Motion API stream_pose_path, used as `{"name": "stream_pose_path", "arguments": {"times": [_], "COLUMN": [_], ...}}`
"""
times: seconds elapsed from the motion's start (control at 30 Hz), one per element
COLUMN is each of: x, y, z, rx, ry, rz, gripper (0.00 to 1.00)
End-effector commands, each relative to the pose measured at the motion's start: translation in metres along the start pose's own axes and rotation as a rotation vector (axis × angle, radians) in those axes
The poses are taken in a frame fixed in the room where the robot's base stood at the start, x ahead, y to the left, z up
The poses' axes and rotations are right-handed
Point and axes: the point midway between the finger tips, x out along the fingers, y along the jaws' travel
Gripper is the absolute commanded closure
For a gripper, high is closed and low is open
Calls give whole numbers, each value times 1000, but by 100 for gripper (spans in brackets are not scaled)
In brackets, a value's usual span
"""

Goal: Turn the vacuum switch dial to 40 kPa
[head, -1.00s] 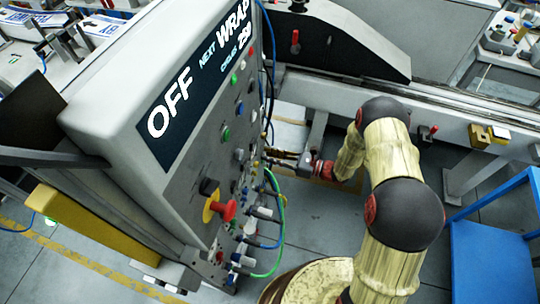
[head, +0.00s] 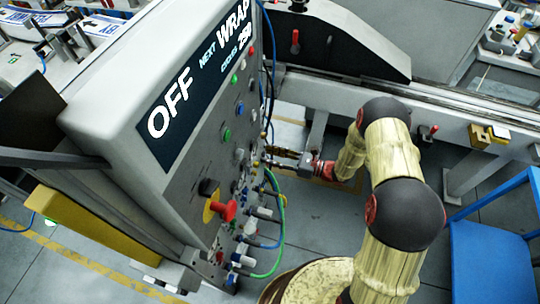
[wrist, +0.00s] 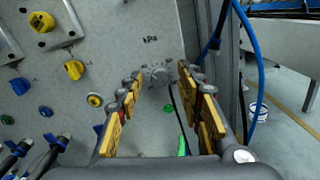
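The vacuum switch dial (wrist: 159,75) is a small grey round knob on the grey panel (wrist: 112,45), below a "kPa" marking, in the wrist view. Small scale marks sit around it, too small to read, so its setting cannot be told. My gripper (wrist: 160,84) is open, its yellow-padded fingers standing left and right of the dial. I cannot tell whether either finger touches it. In the head view my gripper (head: 288,156) is at the panel's right edge, and the dial cannot be made out there.
Yellow knobs (wrist: 73,69) and pneumatic fittings lie left of the dial. A blue hose (wrist: 255,75) hangs at the right. In the head view a red stop button (head: 228,211) and hoses project from the panel.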

Motion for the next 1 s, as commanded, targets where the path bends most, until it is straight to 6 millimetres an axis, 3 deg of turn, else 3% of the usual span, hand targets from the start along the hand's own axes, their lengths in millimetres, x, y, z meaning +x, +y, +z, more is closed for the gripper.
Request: {"name": "stream_pose_path", "arguments": {"times": [0.6,1.0], "x": [-104,-118], "y": [-1,0], "z": [0,-1], "rx": [1,1], "ry": [-1,0], "rz": [-3,0], "gripper": [63,63]}}
